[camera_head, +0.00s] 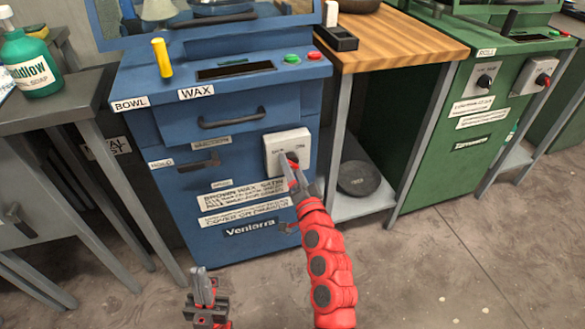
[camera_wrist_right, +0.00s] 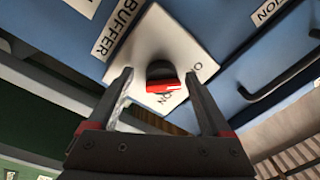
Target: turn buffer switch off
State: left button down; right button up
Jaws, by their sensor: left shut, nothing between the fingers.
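The buffer switch is a white plate (camera_head: 275,143) on the front of the blue machine, and it also shows in the right wrist view (camera_wrist_right: 150,40). Its dark knob with a red handle (camera_wrist_right: 163,84) sits in the middle of the plate, near a printed "ON". A "BUFFER" label (camera_wrist_right: 117,27) is beside the plate. My right gripper (camera_head: 298,178) is in front of the switch. In the right wrist view its fingers (camera_wrist_right: 158,78) are spread on either side of the knob, with gaps visible. My left gripper (camera_head: 204,285) is low at the bottom, shut and empty.
The blue machine (camera_head: 240,185) has a drawer handle (camera_head: 231,119) above the switch and a yellow-handled item (camera_head: 162,57) on top. A wooden-topped table (camera_head: 400,40) stands to its right, then a green machine (camera_head: 450,150). A grey table (camera_head: 60,105) stands left.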

jog(key=p+v, duration=0.2)
jog(key=v, duration=1.5)
jog(key=shift+s, duration=0.25)
jog(key=shift+d, duration=0.1)
